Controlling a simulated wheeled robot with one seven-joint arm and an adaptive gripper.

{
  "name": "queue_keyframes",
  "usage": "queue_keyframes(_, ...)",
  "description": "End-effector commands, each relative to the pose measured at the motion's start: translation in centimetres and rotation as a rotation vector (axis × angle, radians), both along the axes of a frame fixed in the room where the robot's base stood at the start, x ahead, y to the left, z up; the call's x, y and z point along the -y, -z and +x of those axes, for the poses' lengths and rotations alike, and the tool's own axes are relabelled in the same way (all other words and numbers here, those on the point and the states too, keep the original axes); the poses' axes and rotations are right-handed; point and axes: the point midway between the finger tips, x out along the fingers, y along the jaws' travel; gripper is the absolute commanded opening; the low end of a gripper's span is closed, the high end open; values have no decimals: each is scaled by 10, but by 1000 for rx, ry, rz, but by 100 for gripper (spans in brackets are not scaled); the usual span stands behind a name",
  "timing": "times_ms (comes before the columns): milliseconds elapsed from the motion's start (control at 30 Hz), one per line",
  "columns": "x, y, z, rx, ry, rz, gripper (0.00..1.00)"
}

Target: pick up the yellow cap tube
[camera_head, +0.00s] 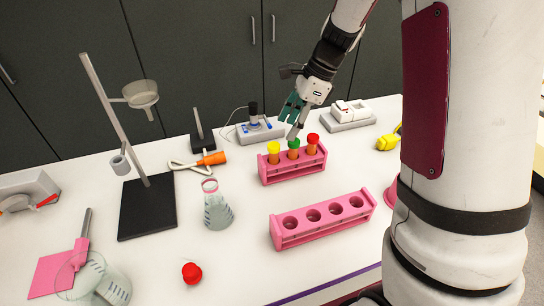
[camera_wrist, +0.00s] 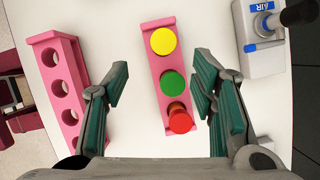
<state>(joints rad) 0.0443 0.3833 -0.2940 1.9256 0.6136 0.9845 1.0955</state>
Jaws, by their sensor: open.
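The yellow cap tube (camera_head: 273,152) stands upright in the left end of the far pink rack (camera_head: 290,173). A green cap tube (camera_head: 293,150) and a red cap tube (camera_head: 312,145) stand beside it in the same rack. My gripper (camera_head: 295,122) is open and empty above this rack, nearest the green cap. In the wrist view the yellow cap (camera_wrist: 163,41) lies ahead of the open fingers (camera_wrist: 162,90). The green cap (camera_wrist: 173,84) is about level with the fingertips, and the red cap (camera_wrist: 180,120) is between the fingers.
An empty pink rack (camera_head: 322,220) stands nearer the front. A flask (camera_head: 216,208) and a stand with a black base (camera_head: 148,208) are to the left. A blue-and-grey device (camera_head: 259,131) is behind the rack. A red cap-like object (camera_head: 191,272) lies at the front.

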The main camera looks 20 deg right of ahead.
Motion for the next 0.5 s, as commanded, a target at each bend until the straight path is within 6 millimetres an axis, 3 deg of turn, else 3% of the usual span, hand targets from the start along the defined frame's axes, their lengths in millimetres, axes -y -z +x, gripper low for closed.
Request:
queue_keyframes(200, -13, 32, 2, -2, -2, -1, 52)
queue_keyframes(500, -25, 52, 7, -3, -4, 0, 52)
